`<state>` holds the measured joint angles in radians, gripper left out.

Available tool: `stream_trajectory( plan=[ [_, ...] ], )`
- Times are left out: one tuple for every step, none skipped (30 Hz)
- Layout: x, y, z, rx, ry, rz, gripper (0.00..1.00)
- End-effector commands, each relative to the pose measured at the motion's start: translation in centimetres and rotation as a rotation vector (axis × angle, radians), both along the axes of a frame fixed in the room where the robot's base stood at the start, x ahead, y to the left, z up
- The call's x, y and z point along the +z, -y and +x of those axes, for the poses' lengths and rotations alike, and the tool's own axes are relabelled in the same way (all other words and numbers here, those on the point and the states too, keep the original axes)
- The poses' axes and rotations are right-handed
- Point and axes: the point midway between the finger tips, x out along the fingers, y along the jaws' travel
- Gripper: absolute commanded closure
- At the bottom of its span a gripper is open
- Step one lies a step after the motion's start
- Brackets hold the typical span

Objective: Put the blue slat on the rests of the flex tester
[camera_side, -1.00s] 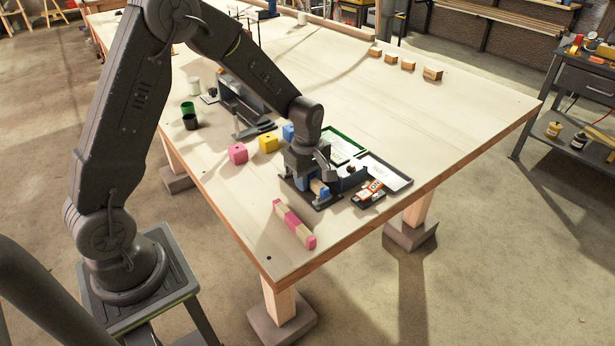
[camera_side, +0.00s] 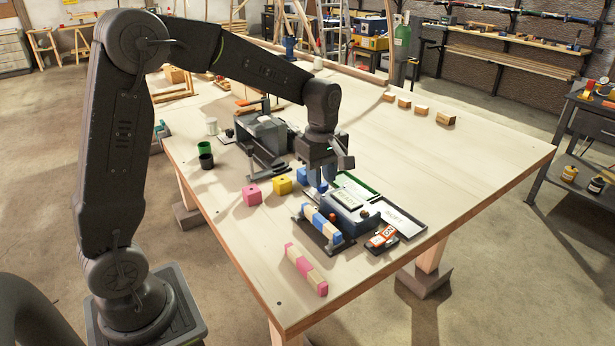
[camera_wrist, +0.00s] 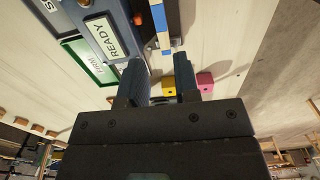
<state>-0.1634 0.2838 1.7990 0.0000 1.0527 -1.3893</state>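The blue slat (camera_side: 322,223), banded blue and bare wood, lies across the front of the dark flex tester (camera_side: 349,207), apparently on its rests. The slat also shows in the wrist view (camera_wrist: 163,28), beyond my fingertips. The tester's display (camera_wrist: 103,38) reads READY. My gripper (camera_side: 322,180) is raised behind the slat and apart from it. In the wrist view my gripper (camera_wrist: 162,82) has its two fingers apart with nothing between them. The exact contact between slat and rests is too small to tell.
A pink-banded slat (camera_side: 305,269) lies near the front edge. Pink (camera_side: 252,195), yellow (camera_side: 282,185) and blue (camera_side: 302,175) cubes stand left of the tester. The table's right half is largely clear.

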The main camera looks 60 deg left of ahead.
Motion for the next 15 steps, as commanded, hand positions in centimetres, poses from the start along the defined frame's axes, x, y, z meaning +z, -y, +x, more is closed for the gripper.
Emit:
stream_trajectory(
  plan=[
    [0.7,0.3,-0.5,-0.033,0.013,0.002,0.71],
    [1.2,0.5,-0.8,-0.063,0.023,0.005,0.71],
    [2.0,0.8,-1.5,-0.116,0.040,0.009,0.71],
    [2.6,1.2,-2.2,-0.165,0.057,0.014,0.71],
    [3.3,1.5,-2.9,-0.222,0.075,0.020,0.71],
    [4.3,2.0,-4.1,-0.307,0.102,0.031,0.71],
    [5.0,2.4,-5.1,-0.376,0.122,0.041,0.71],
    [5.6,2.8,-6.1,-0.447,0.143,0.052,0.71],
    [6.4,3.3,-7.4,-0.543,0.170,0.070,0.71],
    [6.8,3.6,-8.5,-0.614,0.189,0.084,0.71],
    [7.3,4.0,-9.5,-0.686,0.208,0.099,0.71],
    [7.7,4.4,-10.9,-0.779,0.233,0.122,0.71],
    [8.0,4.7,-11.9,-0.850,0.252,0.141,0.71],
    [8.2,5.0,-13.0,-0.919,0.269,0.162,0.71],
    [8.4,5.4,-14.3,-1.010,0.289,0.188,0.71]
  ],
)
